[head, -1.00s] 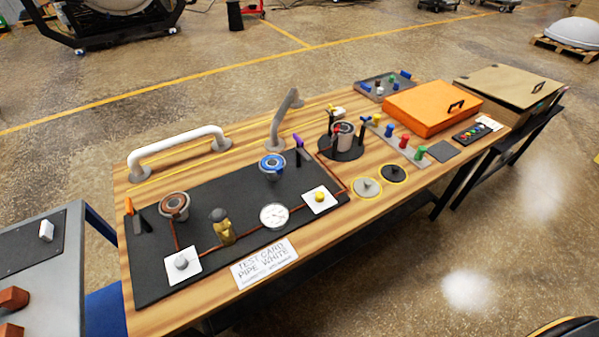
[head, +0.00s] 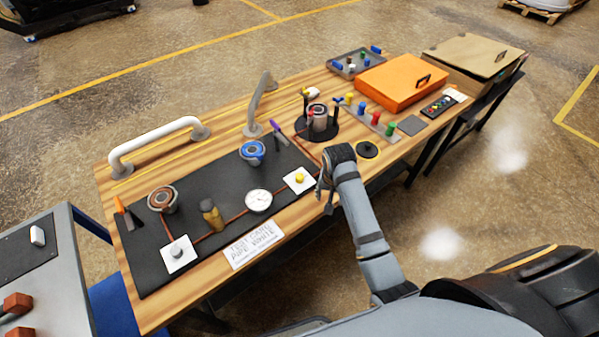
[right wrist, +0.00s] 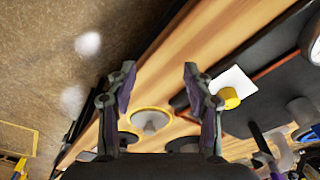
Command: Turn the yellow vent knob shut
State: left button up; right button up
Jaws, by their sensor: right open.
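The yellow vent knob (head: 300,178) sits on a white square plate (head: 294,187) at the right end of the black mat. In the right wrist view the yellow knob (right wrist: 229,97) and its white plate (right wrist: 236,80) lie to the right of the fingers. My right gripper (head: 326,196) hangs over the table's front edge, just right of the plate and apart from the knob. In the right wrist view my right gripper (right wrist: 158,76) is open, with nothing between its fingers. My left gripper is not in view.
A round white gauge (head: 258,201) and a brass fitting (head: 211,215) stand left of the knob. A grey knob (head: 176,250) is on another white plate. A grey disc (right wrist: 150,121) lies near the fingers. A purple-handled lever (head: 278,133) stands behind the knob.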

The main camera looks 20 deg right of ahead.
aim_at(300, 176)
jog(key=w+a+r+m, duration=0.1)
jog(key=w, duration=0.1)
jog(key=w+r+m, duration=0.1)
jog(key=w, duration=0.1)
jog(key=w+a+r, duration=0.1)
jog(key=w, duration=0.2)
jog(key=shift+w+a+m+g, duration=0.1)
jog(key=shift+a+m+g, duration=0.25)
jog(key=shift+m+g, duration=0.05)
jog(key=w+a+r+m+g, duration=0.1)
jog(key=w+a+r+m, duration=0.25)
jog(key=w+r, duration=0.2)
jog(key=shift+n, duration=0.45)
jog(key=f, duration=0.6)
jog(key=f+p, duration=0.1)
jog(key=f, duration=0.3)
jog(key=shift+s+d, duration=0.1)
jog(key=shift+s, duration=0.2)
jog(key=shift+r, duration=0.1)
grip_shut()
